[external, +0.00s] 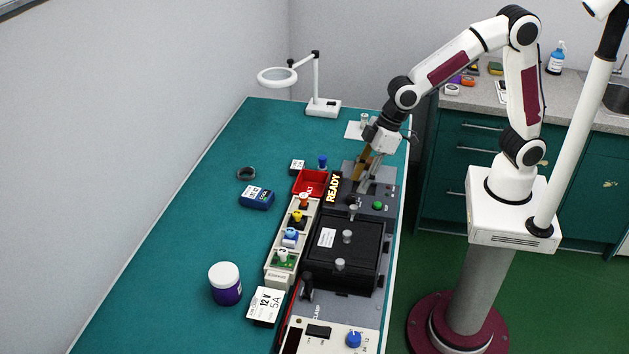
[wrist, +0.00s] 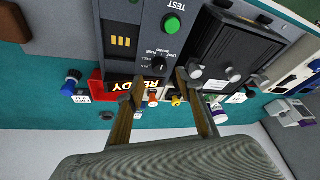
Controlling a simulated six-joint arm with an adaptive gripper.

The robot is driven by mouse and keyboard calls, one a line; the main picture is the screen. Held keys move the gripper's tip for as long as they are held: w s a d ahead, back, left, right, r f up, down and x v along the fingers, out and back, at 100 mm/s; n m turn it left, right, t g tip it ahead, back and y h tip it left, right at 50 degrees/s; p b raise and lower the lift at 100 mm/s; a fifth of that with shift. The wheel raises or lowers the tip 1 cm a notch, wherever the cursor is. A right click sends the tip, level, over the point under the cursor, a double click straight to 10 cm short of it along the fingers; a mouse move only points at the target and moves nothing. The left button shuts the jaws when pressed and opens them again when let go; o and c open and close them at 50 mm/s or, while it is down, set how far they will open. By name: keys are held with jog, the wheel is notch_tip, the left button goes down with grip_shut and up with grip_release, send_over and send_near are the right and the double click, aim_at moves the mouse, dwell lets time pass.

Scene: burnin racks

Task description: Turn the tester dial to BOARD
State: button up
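The tester (external: 385,191) is a grey panel near the table's right edge, with a lit READY display (external: 333,188). Its dial (wrist: 160,62) is a small black knob with tiny labels around it, upside down in the wrist view; I cannot read which label it points to. A green TEST button (wrist: 172,25) sits beside the dial. My gripper (wrist: 160,82) is open and empty; its two fingers appear either side of the dial, with no contact visible. In the external view my gripper (external: 364,183) points down above the panel, and the dial is hard to make out.
A black lidded fixture (external: 345,250) with silver knobs stands in front of the panel. A red bin (external: 308,183) and a rack of small coloured parts (external: 281,262) lie left. A supply with a blue knob (external: 353,339) is nearest. The table's left side is mostly clear.

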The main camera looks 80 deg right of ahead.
jog(key=v, duration=0.6)
jog(key=shift+r, duration=0.4)
jog(key=shift+s+d, duration=0.1)
jog(key=s+d+r+m+t+h, duration=0.1)
jog(key=s+d+m, duration=0.4)
jog(key=s+d, duration=1.6)
jog(key=shift+s+r+t+h, duration=0.3)
jog(key=shift+s+r+h, duration=0.45)
jog(key=shift+r, duration=0.45)
dwell(2.3)
